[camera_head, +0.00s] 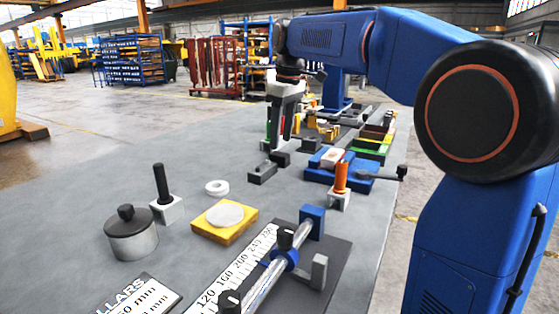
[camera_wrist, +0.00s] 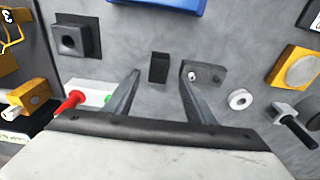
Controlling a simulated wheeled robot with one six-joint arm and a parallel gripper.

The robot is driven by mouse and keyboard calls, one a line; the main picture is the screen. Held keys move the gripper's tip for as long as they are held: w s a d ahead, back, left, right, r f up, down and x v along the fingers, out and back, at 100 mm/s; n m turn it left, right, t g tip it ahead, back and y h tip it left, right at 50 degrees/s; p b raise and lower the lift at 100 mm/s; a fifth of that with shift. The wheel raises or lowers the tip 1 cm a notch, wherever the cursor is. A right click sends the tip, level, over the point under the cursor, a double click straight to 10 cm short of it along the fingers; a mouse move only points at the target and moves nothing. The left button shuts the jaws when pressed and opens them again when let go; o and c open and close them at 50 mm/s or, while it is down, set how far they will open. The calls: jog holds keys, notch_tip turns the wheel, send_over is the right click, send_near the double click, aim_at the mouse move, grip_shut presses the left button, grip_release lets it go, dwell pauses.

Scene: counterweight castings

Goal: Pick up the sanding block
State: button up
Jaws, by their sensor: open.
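A small dark block (camera_head: 281,158), which looks like the sanding block, lies on the grey table top below my gripper. It also shows in the wrist view (camera_wrist: 159,67) as a dark rectangle, seen between and just beyond the fingertips. My gripper (camera_head: 280,142) is open and points down, above the table. In the wrist view my gripper (camera_wrist: 160,77) has its two fingers spread with nothing held between them. The height gap between the fingertips and the block is hard to judge.
A grey block with holes (camera_head: 262,173) lies close beside the dark block; it also shows in the wrist view (camera_wrist: 204,73). A blue vise (camera_head: 358,181) stands to the right. A white ring (camera_head: 216,188) and yellow plate (camera_head: 243,225) lie nearer.

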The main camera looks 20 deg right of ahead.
aim_at(280, 154)
jog(key=shift+w+a+f, duration=0.1)
jog(key=shift+w+f, duration=0.05)
jog(key=shift+f, duration=1.15)
jog(key=shift+w+f, duration=0.15)
jog(key=shift+f, duration=1.15)
jog(key=c, duration=1.2)
